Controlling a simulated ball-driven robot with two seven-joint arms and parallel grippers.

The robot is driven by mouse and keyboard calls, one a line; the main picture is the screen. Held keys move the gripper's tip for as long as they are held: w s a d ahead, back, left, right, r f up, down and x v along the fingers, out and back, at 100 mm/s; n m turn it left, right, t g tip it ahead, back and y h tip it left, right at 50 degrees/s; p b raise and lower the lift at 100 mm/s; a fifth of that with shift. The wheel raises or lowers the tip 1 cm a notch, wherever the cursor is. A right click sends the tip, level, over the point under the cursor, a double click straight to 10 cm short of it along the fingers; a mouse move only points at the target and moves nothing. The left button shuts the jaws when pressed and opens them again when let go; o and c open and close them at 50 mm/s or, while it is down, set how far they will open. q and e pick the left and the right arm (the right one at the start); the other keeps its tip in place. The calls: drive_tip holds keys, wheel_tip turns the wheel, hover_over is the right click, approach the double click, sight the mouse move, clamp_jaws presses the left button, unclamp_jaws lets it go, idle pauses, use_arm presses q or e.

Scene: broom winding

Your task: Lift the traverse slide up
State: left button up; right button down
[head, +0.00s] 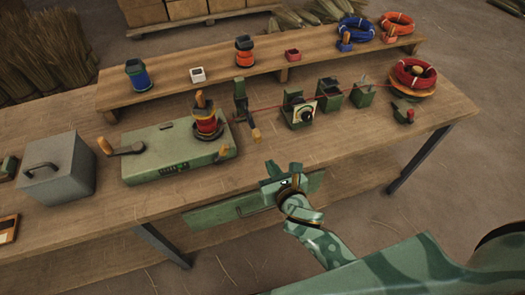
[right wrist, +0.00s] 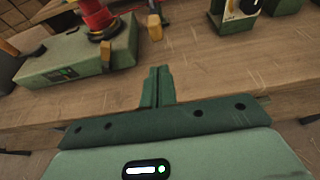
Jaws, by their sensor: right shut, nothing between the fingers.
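The traverse slide (head: 240,100) looks to be the dark green upright post right of the winder, with the red wire running to it. A yellow-orange handle (head: 256,135) hangs at its lower end and also shows in the right wrist view (right wrist: 155,28). My right gripper (head: 274,176) is in front of the table's near edge, apart from the slide and nearer to me. Its fingers are shut together and empty in the right wrist view (right wrist: 157,86), pointing toward the handle. My left gripper is not in view.
The green winder (head: 165,165) with a crank and red-wound spool (head: 206,122) stands left of the slide. A dial box (head: 299,112) and two green blocks stand right of it. A grey lidded box (head: 56,170) is at left. Bare tabletop lies before the slide.

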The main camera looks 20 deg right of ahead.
sight(259, 138)
drive_tip(key=b+x, duration=0.2)
drive_tip(key=x, duration=0.7)
drive_tip(key=shift+s+f+b, duration=0.1)
drive_tip(key=shift+b, duration=0.2)
drive_tip(key=shift+w+f, duration=0.1)
drive_tip(key=shift+w, duration=0.4)
wheel_tip(259, 138, up, 4)
drive_tip(key=p, duration=0.4)
drive_tip(key=shift+w, duration=0.1)
